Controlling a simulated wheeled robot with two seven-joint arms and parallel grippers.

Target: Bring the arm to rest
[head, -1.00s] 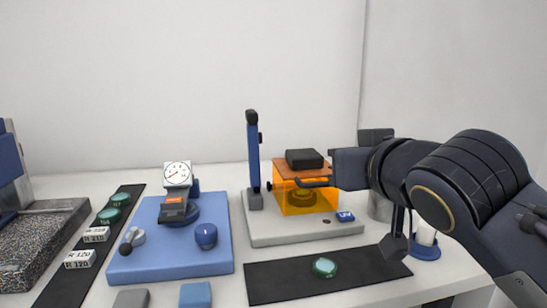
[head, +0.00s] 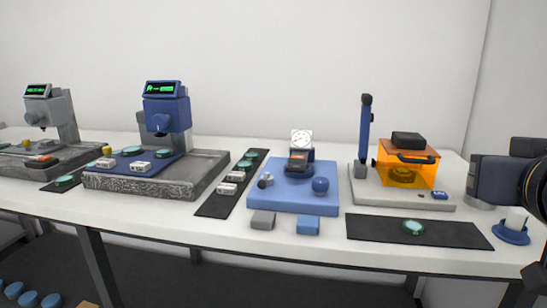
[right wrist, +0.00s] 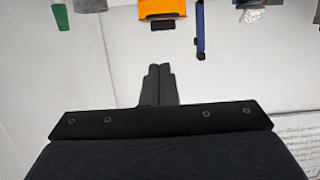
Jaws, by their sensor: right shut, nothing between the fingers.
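My right arm (head: 508,178) comes in at the right edge of the head view, to the right of the orange cover and apart from it. In the right wrist view my right gripper (right wrist: 160,72) has its two dark fingers together with nothing between them. The orange see-through cover (head: 408,168) with a dark handle stands on the pale base of the interferometer (head: 385,200), beside a blue upright post (head: 365,135). A gold round part shows inside the cover. The cover also appears at the top of the right wrist view (right wrist: 162,8). My left gripper is not in view.
A blue plate (head: 262,195) with a dial gauge (head: 301,138) stands mid-table. A dark mat (head: 375,228) carries a green disc (head: 413,227). A blue dish (head: 511,235) sits at the right. Granite stands (head: 205,180) fill the left. Open wall space lies above the table.

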